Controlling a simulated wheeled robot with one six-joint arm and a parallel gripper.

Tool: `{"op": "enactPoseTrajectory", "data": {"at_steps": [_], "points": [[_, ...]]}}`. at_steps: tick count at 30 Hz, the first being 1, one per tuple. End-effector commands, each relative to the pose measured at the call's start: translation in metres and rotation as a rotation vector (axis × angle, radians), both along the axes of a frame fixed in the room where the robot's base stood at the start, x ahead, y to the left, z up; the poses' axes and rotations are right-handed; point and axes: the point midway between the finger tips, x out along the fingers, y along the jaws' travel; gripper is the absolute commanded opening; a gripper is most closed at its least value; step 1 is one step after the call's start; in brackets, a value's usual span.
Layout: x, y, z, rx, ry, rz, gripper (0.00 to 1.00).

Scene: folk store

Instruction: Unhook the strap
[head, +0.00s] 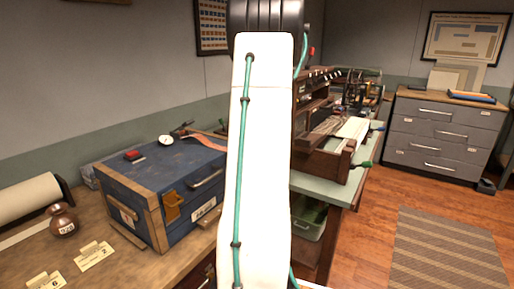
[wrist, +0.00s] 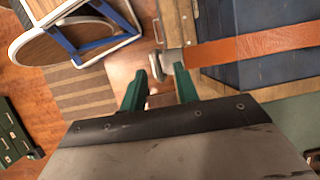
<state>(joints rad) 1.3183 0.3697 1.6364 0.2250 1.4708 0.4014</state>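The orange-brown leather strap (wrist: 245,49) runs across the top of the blue chest (wrist: 232,18) in the wrist view. Its left end meets a grey metal fitting (wrist: 170,62) at the chest's wooden edge. My gripper (wrist: 166,74) has its two green fingers apart, with the fitting near and partly between the tips. I cannot tell whether they touch it. In the head view the chest (head: 170,190) stands on the bench, and a short part of the strap (head: 207,139) shows on its lid. My arm hides the rest of the strap and my gripper there.
In the wrist view, a blue-framed stool (wrist: 75,35) stands on the floor at left.

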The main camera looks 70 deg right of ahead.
Motion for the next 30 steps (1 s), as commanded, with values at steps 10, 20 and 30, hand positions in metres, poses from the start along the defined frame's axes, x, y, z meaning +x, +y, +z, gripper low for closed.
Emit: {"op": "enactPoseTrajectory", "data": {"at_steps": [10,20,30], "points": [[-0.006,-0.02,0.049,-0.002,-0.001,0.0,0.31],[-0.007,-0.021,0.055,0.0,-0.001,0.001,0.31],[-0.007,-0.021,0.054,0.0,-0.001,0.001,0.31]]}}
